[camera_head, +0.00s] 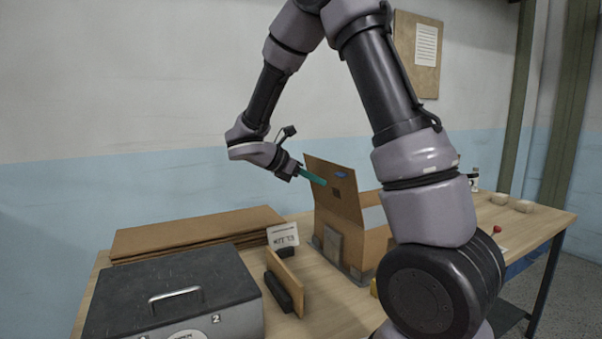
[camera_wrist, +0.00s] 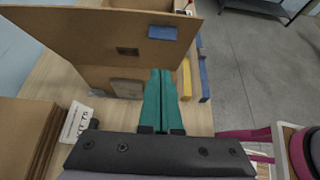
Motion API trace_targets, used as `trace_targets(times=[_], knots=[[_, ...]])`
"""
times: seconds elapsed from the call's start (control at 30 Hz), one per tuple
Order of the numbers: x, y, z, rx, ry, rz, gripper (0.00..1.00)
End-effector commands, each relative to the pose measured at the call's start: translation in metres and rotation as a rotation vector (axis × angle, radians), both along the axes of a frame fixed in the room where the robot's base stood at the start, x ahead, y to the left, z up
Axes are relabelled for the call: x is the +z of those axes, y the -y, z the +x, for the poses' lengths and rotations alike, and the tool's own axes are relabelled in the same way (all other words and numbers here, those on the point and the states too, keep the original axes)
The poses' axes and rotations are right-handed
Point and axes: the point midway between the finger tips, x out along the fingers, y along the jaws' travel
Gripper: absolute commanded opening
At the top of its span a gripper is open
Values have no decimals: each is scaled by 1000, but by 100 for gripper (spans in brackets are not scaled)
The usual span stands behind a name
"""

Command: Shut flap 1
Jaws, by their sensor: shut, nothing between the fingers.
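A brown cardboard box (camera_head: 328,224) stands on the table. A flap (camera_head: 343,196) stands up and leans outward from its near left side; it carries a blue patch and a small dark square. In the wrist view this flap (camera_wrist: 90,38) spans the upper left, with the blue patch (camera_wrist: 162,32) at its right. I cannot read a number on it. My gripper (camera_head: 325,182) has teal fingers pressed together, empty, beside the flap's outer face; I cannot tell if they touch it. The fingers also show in the wrist view (camera_wrist: 161,73). My arm hides the box's right part.
A grey metal case (camera_head: 115,291) stands at the front left. Flat cardboard sheets (camera_head: 190,234) lie behind it. A white card (camera_head: 283,236) and a board in a black stand (camera_head: 288,278) stand between case and box. Small blocks (camera_head: 524,206) lie on the table's right end.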

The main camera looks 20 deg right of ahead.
Motion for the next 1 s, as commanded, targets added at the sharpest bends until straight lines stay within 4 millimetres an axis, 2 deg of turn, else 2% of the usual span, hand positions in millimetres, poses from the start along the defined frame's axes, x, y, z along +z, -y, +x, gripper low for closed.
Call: trace_targets(times=[0.1, 0.3, 0.77, 1.0], knots=[[6, 19, 4, -2, 2, 1, 0], [11, 35, 7, -1, 2, 0, 0], [12, 38, 8, 0, 1, 4, 0], [17, 47, 9, -2, -7, 53, 0]])
